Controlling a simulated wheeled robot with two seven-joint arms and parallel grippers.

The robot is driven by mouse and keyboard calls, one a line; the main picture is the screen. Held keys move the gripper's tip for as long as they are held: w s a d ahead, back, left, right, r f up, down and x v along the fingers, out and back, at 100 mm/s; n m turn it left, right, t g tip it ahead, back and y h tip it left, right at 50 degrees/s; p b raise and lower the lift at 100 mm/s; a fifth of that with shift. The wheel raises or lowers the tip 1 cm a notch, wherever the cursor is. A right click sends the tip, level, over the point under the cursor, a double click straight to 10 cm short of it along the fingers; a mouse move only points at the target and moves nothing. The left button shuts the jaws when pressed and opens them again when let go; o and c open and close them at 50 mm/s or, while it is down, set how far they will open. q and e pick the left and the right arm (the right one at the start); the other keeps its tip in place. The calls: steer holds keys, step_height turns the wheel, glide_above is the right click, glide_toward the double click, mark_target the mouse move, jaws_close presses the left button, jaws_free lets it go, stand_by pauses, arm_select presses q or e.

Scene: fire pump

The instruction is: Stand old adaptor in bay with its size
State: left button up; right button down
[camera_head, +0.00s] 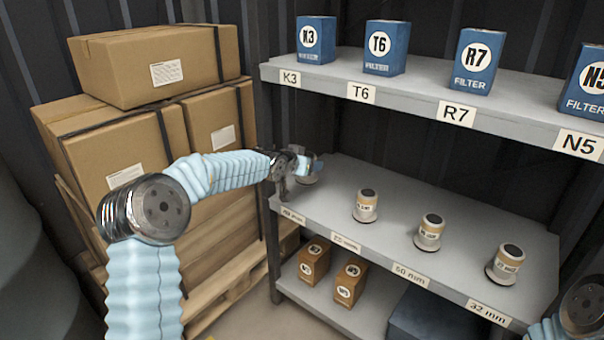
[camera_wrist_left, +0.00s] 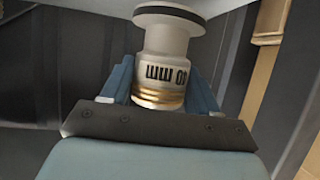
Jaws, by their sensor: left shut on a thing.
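My left gripper (camera_head: 306,166) is at the left end of the middle shelf (camera_head: 400,215), shut on a pale adaptor. In the left wrist view, the held adaptor (camera_wrist_left: 168,50) is between the blue fingers (camera_wrist_left: 160,85). It has a dark flange, a brass band and an upside-down printed size ending in 0 mm; its first digit is hard to tell. In the head view, the gripper mostly hides it; a grey round base shows just under the fingers. I cannot tell whether it touches the shelf. My right gripper is out of view; part of my right arm shows at lower right.
Three similar adaptors (camera_head: 366,205), (camera_head: 430,231), (camera_head: 505,264) stand upright along the middle shelf. Its front edge carries size labels, including 32 mm (camera_head: 487,312). Blue filter boxes (camera_head: 386,48) stand on the upper shelf above. Cardboard boxes (camera_head: 155,65) are stacked at left.

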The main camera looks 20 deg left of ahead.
mark_target(299, 177)
arm_select(q)
steer(key=shift+w+a+f, duration=0.25)
steer(key=shift+a+f, duration=0.1)
steer(key=shift+f, duration=0.15)
steer(key=shift+w+a+f, duration=0.25)
steer(key=shift+a+f, duration=0.05)
steer(key=shift+f, duration=0.15)
steer(key=shift+w+a+f, duration=0.1)
steer(key=shift+a+f, duration=0.05)
steer(key=shift+f, duration=0.9)
steer(key=shift+w+a+f, duration=0.1)
steer(key=shift+f, duration=0.9)
steer(key=o, duration=1.3)
steer(key=shift+s+r, duration=0.15)
steer(key=shift+r, duration=0.05)
steer(key=v, duration=1.1)
steer(key=shift+s+a+r, duration=0.1)
steer(key=shift+s+r, duration=0.05)
steer(key=shift+s, duration=0.2)
